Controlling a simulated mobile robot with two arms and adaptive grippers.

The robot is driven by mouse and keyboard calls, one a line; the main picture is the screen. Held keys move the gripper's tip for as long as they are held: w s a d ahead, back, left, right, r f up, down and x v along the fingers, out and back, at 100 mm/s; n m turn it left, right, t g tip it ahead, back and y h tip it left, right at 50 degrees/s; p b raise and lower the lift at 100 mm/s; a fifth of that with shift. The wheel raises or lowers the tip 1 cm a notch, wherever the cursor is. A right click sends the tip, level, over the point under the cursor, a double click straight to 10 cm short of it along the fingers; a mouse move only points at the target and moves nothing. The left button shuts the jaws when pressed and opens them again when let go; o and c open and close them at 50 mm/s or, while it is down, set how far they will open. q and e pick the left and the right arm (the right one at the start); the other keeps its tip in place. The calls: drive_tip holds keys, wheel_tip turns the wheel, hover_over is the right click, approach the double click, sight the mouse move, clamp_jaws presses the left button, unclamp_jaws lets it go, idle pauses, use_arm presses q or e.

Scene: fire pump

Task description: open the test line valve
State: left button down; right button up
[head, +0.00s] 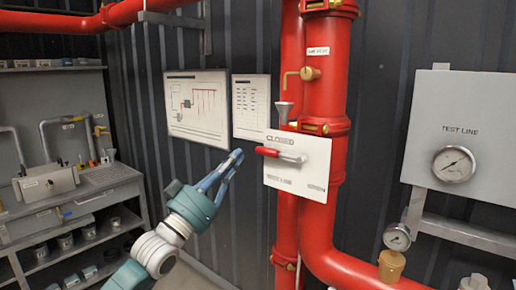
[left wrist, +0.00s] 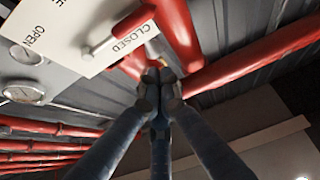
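The test line valve has a white plate (head: 315,175) marked CLOSED at the top, with OPEN at the lower right. Its lever has a red grip (head: 267,152) pointing left, with a grey shaft running right and slightly down. In the left wrist view the red grip (left wrist: 134,20) is near the CLOSED lettering, upside down. My left gripper (head: 238,154) is left of the red grip, with a gap between them in the head view. Its blue fingers come together at the tips (left wrist: 160,80), with nothing seen between them. My right gripper is not in view.
Thick red pipes (head: 322,85) stand behind the plate, with a small brass valve (head: 303,75) above. A grey TEST LINE panel with a gauge (head: 454,163) is at right. A workbench (head: 70,190) with tools stands at left. Paper charts (head: 197,108) hang on the dark wall.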

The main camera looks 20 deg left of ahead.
use_arm(q)
wheel_tip(320, 180, up, 6)
drive_tip(key=f+p, duration=0.1)
drive_tip(key=p, duration=0.4)
hover_over(258, 149)
drive_tip(key=s, duration=0.4)
drive_tip(key=shift+w+d+f+p, duration=0.1)
drive_tip(key=shift+w+d+f, duration=0.1)
drive_tip(key=shift+f, duration=0.45)
drive_tip(key=shift+w+d+f+p, duration=0.15)
drive_tip(key=shift+w+f, duration=0.1)
drive_tip(key=shift+f, duration=0.4)
drive_tip(key=shift+w+d+f+p, duration=0.1)
drive_tip(key=shift+w+f, duration=0.1)
drive_tip(key=shift+f, duration=0.45)
drive_tip(key=shift+w+f, duration=0.15)
drive_tip(key=shift+f, duration=0.2)
drive_tip(key=shift+s, duration=0.2)
